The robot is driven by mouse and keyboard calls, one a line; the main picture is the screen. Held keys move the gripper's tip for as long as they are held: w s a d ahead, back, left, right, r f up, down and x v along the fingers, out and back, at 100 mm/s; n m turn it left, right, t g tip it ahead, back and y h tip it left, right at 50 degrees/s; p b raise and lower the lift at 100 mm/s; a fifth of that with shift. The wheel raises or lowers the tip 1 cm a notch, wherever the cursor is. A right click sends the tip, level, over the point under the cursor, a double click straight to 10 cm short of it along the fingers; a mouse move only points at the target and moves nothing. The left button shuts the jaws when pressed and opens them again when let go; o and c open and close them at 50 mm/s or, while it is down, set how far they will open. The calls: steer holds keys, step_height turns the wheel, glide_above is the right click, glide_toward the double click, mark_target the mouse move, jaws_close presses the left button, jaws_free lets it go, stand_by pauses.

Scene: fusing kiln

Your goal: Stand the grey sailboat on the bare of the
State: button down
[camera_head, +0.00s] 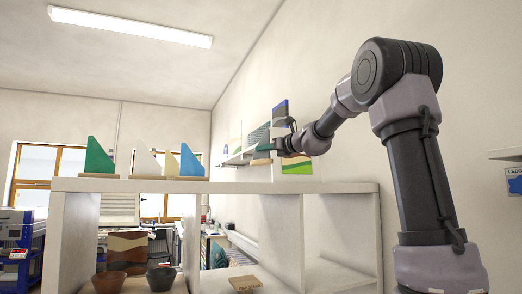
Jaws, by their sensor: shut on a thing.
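My gripper (276,143) is at the far end of my arm, above the right part of the white shelf unit's top (325,188). It is shut on a dark grey-green piece, seemingly the grey sailboat (260,136), with a wood-coloured base (261,161) below. The piece is small here and partly hidden by the gripper, so its full outline and exact grip cannot be told. On the left of the unit's top stand a green sailboat (99,157), a white one (147,164), a cream one (172,165) and a blue one (190,162).
Behind, a wall shelf (236,158) and coloured panels (297,166) are near my gripper. Lower compartments hold a brown bowl (109,283), a dark bowl (161,278) and a small wooden piece (244,284).

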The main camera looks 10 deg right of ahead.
steer(key=shift+f, duration=2.9)
steer(key=shift+f, duration=0.7)
steer(key=c, duration=0.8)
jaws_free()
steer(key=shift+c, duration=0.2)
steer(key=v, duration=1.5)
